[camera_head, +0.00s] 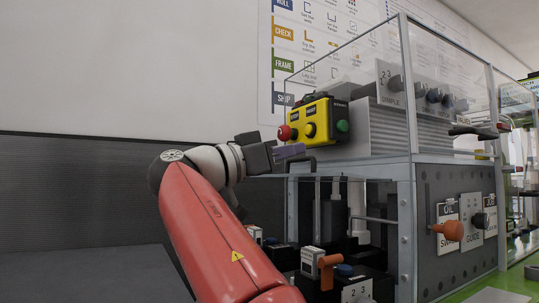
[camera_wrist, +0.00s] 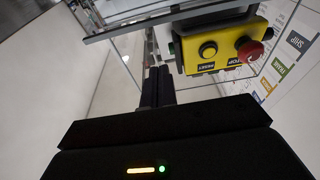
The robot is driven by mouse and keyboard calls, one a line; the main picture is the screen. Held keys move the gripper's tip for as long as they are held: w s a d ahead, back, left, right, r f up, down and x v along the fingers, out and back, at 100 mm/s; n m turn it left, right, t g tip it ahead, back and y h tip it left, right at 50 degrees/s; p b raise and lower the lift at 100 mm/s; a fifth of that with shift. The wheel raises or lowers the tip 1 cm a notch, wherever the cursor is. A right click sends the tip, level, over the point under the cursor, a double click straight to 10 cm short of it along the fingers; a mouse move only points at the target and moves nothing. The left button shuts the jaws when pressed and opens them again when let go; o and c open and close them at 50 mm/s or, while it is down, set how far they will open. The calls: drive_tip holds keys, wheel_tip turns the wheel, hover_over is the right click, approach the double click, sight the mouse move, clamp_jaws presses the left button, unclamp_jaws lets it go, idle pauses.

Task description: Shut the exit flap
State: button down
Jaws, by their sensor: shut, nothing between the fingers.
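My gripper (camera_head: 290,151) is at the left end of a clear-walled machine, just below and left of a yellow control box (camera_head: 318,121). Its fingers (camera_wrist: 158,86) are together and empty in the wrist view. A dark bent handle or bracket (camera_head: 301,165) shows right beside the fingertips in the head view; I cannot tell whether they touch. The exit flap is not clearly identifiable. A metal-edged clear panel (camera_wrist: 145,14) shows above the fingers in the wrist view, but I cannot tell whether it is the flap or how far open it is.
The yellow box, with red, black and green buttons, also shows close to the fingers in the wrist view (camera_wrist: 215,50). The metal frame post (camera_head: 406,230) and a perforated panel with an orange knob (camera_head: 447,230) stand to the right. Free space lies left, before the wall.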

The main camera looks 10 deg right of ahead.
drive_tip(key=d+f, duration=0.1)
drive_tip(key=w+d+f, duration=0.1)
drive_tip(key=f, duration=0.1)
drive_tip(key=shift+d+f+b, duration=0.15)
drive_tip(key=shift+d+b, duration=0.15)
drive_tip(key=shift+b, duration=0.1)
